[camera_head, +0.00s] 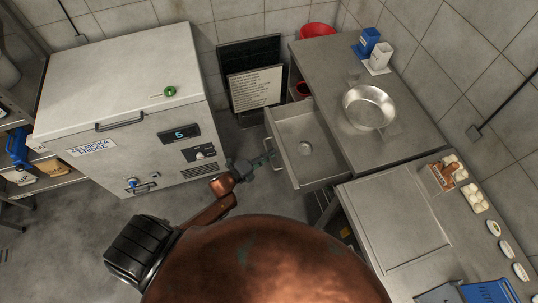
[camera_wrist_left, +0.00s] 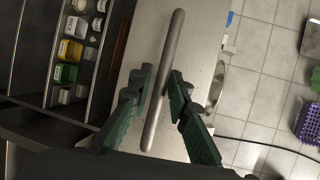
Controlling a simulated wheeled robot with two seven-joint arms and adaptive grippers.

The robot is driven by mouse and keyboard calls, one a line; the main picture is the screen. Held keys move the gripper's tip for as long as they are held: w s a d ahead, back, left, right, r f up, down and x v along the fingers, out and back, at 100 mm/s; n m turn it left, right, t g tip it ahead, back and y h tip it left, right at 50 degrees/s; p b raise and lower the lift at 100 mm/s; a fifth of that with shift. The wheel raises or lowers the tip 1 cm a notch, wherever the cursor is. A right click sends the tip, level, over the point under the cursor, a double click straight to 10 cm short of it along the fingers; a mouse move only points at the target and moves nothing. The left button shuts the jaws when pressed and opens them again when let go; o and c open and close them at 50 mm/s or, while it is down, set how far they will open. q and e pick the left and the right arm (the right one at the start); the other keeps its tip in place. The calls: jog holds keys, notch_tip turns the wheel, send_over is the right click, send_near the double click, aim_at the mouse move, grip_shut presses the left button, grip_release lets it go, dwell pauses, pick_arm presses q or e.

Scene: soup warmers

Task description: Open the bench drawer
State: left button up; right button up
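The bench drawer (camera_head: 310,172) is pulled well out of the steel bench, and its inside shows in the head view. A small round object (camera_head: 304,148) lies in it. My left gripper (camera_head: 268,158) is at the outer side of the drawer front. In the left wrist view, the long grey bar handle (camera_wrist_left: 174,40) runs between the two green fingers of my left gripper (camera_wrist_left: 161,85). My right gripper is not in view.
A white fridge (camera_head: 120,100) stands left of the drawer, with a narrow floor gap between. A metal pan (camera_head: 369,107) and blue and white containers are on the bench (camera_head: 330,60). A dark board (camera_head: 250,55) leans behind. Several jars (camera_wrist_left: 70,50) show in the wrist view.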

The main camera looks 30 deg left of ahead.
pick_arm(q)
jog(key=v, duration=1.2)
dwell(0.3)
jog(key=s+a+f+n+g+y, duration=0.25)
jog(key=s+f+n, duration=0.2)
jog(key=f, duration=0.55)
jog(key=s+a+f+n+g+y, duration=0.2)
jog(key=s+a+f+n, duration=0.3)
jog(key=f, duration=0.5)
jog(key=s+a+f+n+g+y, duration=0.2)
jog(key=s+f+n, duration=0.3)
jog(key=f, duration=0.5)
jog(key=s+d+f+n+g, duration=0.2)
jog(key=s+f, duration=0.3)
jog(key=s, duration=0.4)
jog(key=s+d+f+n+g, duration=0.2)
jog(key=s+f, duration=0.3)
jog(key=s, duration=0.5)
jog(key=s+d+f+n+g, duration=0.2)
jog(key=s+f+n+g, duration=0.1)
jog(key=s, duration=0.7)
notch_tip(320, 180, down, 2)
jog(key=shift+f+n, duration=0.1)
jog(key=shift+n, duration=0.35)
